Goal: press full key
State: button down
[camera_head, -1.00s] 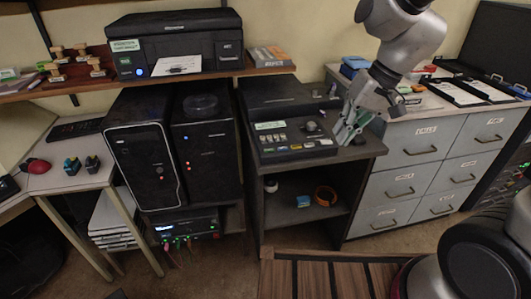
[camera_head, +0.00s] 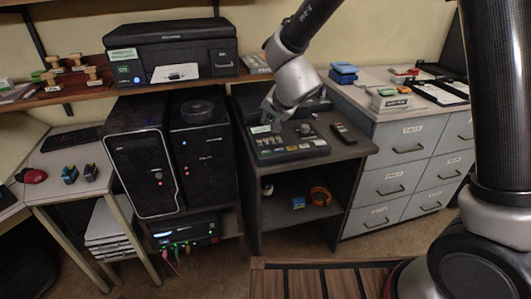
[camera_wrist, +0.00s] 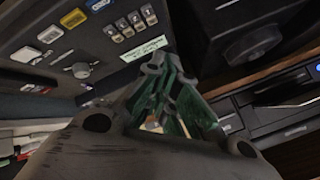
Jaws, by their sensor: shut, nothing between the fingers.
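The dark console (camera_head: 290,140) sits on the small cabinet. Its front row has wide keys in grey, white, yellow and blue. In the wrist view I see the white key (camera_wrist: 50,34), yellow key (camera_wrist: 73,18) and blue key (camera_wrist: 97,4), and a row of small pale keys (camera_wrist: 131,24) behind them. I cannot read which key is marked full. My gripper (camera_wrist: 162,68) is shut and empty, its green fingers near the console's label plate (camera_wrist: 144,48). In the head view my wrist hides part of the console's back left; I cannot tell whether the fingers touch it.
A round knob (camera_head: 304,129) stands on the console. A dark handset (camera_head: 343,133) lies right of it. Black computer towers (camera_head: 205,155) stand close on the left. A printer (camera_head: 172,50) sits on the shelf above. Grey drawers (camera_head: 408,145) are on the right.

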aim_at(269, 151)
jog(key=shift+f, duration=4.4)
jog(key=shift+f, duration=0.1)
jog(key=shift+f, duration=0.35)
jog(key=shift+f, duration=0.35)
jog(key=shift+r, duration=0.8)
